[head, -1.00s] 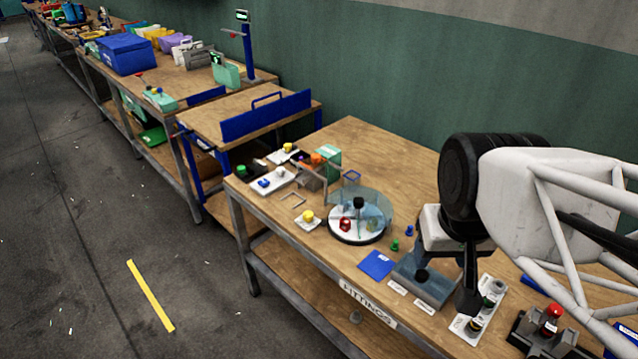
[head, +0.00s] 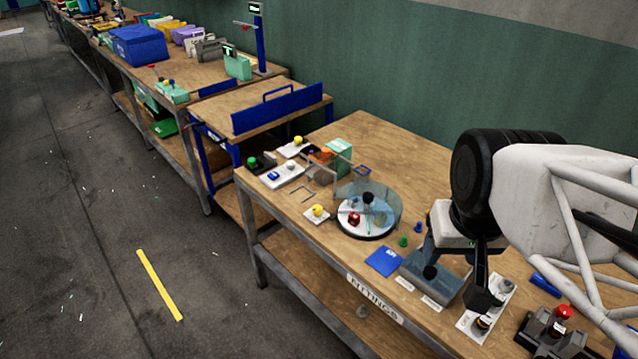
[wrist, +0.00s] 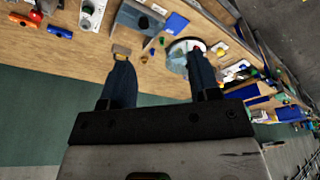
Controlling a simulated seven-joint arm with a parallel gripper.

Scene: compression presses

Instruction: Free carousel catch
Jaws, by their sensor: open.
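The carousel is a round white disc (head: 358,233) with a clear bluish cover (head: 386,203) and a black knob (head: 368,198) on top. A small red part (head: 354,218) sits on its near left side. I cannot make out a catch.
A red-topped press (head: 565,313) stands at the right. Green and blue pegs (head: 404,241) stand close to the carousel. The bench's back middle (head: 410,150) is clear.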

